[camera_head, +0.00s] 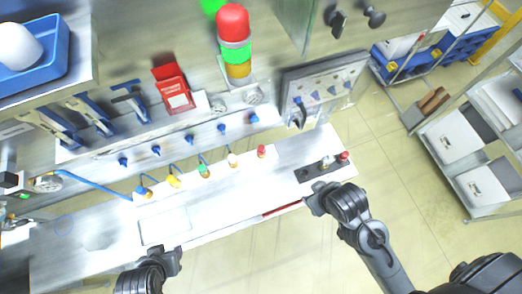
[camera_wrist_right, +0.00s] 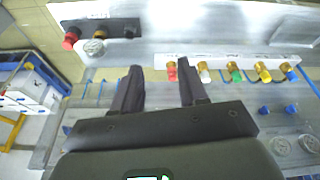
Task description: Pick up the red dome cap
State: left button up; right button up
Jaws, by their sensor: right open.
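A small red dome-shaped cap (camera_head: 343,156) sits at the right end of a dark strip on the bench; it also shows in the right wrist view (camera_wrist_right: 70,39), at upper left. Another small red piece (camera_head: 262,151) ends a row of coloured fittings; it also shows in the right wrist view (camera_wrist_right: 171,72). I cannot tell for certain which is the named cap. My right gripper (camera_head: 315,199) is at the bench's front edge, apart from both; its fingers (camera_wrist_right: 160,70) are spread and empty. My left gripper (camera_head: 174,260) is at the lower left, its jaw gap unclear.
The dark strip (camera_head: 318,171) also carries a metallic fitting (camera_head: 327,162). Yellow, green and white fittings stand along the bench. A stack light (camera_head: 234,50) with a red top rises behind. Shelving (camera_head: 462,170) stands at right; the bench's front middle is mostly clear.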

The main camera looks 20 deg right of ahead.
dwell(0.4)
jog(key=o, duration=0.4)
